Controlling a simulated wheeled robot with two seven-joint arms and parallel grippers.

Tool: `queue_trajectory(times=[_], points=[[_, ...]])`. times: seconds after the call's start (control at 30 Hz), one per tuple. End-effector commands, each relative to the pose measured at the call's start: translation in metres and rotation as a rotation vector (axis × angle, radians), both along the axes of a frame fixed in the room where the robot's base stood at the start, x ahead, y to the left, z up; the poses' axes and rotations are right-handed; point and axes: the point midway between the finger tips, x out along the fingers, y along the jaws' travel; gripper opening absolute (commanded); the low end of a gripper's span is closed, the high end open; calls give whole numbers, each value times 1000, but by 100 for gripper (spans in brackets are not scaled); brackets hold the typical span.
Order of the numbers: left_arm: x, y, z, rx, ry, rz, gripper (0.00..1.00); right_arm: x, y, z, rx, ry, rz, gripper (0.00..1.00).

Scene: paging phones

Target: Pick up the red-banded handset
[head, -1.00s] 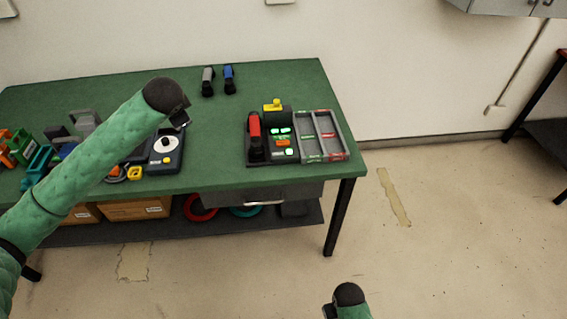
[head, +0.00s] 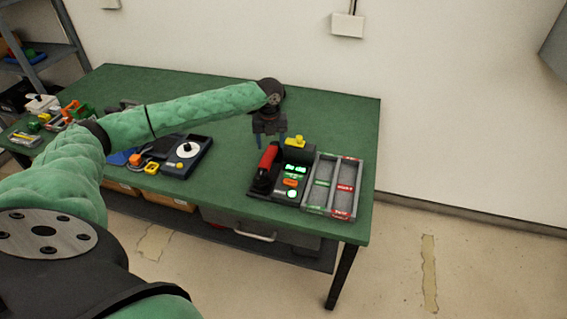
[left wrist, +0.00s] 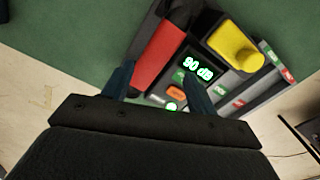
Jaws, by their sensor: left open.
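The red-banded handset (head: 267,165) is black with a red middle and sits on the left side of a black base unit with green lit displays. It also shows in the left wrist view (left wrist: 158,58), running diagonally at upper middle. My left gripper (head: 270,138) is open and empty, just behind and above the handset in the head view. In the left wrist view its two blue fingertips (left wrist: 155,80) point toward the unit, the left one close beside the red band; contact cannot be told. My right gripper is not in view.
A yellow knob (head: 299,142) stands at the back of the unit. A grey divided tray (head: 333,187) adjoins it on the right. A dial device (head: 186,157) and coloured items lie to the left. The green table (head: 345,113) is bare behind the tray.

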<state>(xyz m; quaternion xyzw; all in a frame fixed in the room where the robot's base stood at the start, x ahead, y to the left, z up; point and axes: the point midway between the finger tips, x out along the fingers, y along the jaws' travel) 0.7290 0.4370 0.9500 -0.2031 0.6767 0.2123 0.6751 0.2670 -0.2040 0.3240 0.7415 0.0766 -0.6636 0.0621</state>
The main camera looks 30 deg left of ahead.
Motion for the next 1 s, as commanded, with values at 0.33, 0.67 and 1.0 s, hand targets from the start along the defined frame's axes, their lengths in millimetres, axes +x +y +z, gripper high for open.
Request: queue_trajectory(times=[0.33, 0.67, 1.0], points=[[0, -2, 0, -10, 1, -345, 58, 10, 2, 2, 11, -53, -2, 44], [-1, -2, -23, -9, 2, -358, 58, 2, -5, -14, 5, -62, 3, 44], [-6, 0, -43, -9, 2, -357, 58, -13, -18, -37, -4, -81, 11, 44]])
